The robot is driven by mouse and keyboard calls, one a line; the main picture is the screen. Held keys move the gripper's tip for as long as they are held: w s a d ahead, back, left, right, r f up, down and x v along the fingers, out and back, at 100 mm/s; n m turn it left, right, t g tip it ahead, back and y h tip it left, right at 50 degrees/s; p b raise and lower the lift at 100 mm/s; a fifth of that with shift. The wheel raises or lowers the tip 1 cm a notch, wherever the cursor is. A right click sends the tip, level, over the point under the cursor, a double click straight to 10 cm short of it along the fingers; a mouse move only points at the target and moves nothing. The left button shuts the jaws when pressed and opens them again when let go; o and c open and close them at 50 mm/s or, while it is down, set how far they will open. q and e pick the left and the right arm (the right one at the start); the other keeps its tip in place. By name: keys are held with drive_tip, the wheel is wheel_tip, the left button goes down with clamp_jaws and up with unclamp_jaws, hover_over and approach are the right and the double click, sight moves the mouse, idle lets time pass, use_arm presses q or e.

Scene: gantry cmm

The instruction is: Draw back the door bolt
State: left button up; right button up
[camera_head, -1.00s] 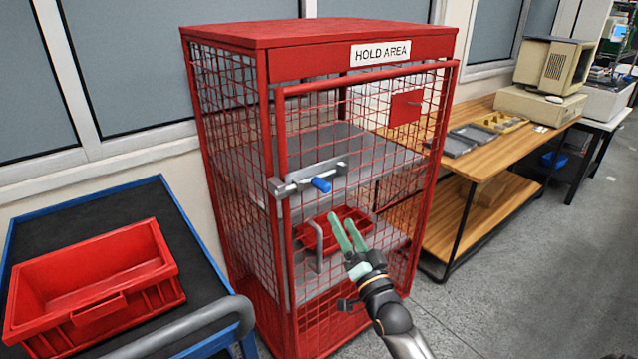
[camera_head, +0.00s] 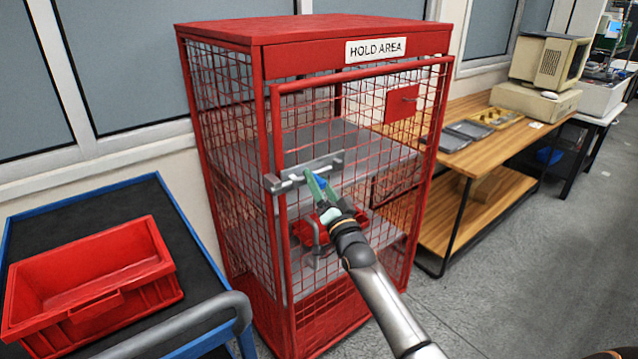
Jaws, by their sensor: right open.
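The grey door bolt (camera_head: 297,174) lies across the left edge of the red mesh door on the "HOLD AREA" cage. Its blue handle (camera_head: 331,193) is mostly covered by my right gripper. My right gripper (camera_head: 316,181) is open, its green fingers reaching up and left to the bolt at the handle. I cannot tell whether the handle lies between the fingers or whether they touch it. The door (camera_head: 365,80) looks closed. My left gripper is not in view.
A grey door pull (camera_head: 316,236) is just below the bolt. A blue-edged cart (camera_head: 192,225) with a red bin (camera_head: 90,305) and grey push handle stands at left. A wooden bench (camera_head: 475,155) stands right of the cage. Floor at right is clear.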

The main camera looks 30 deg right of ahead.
clamp_jaws()
idle(0.5)
idle(0.9)
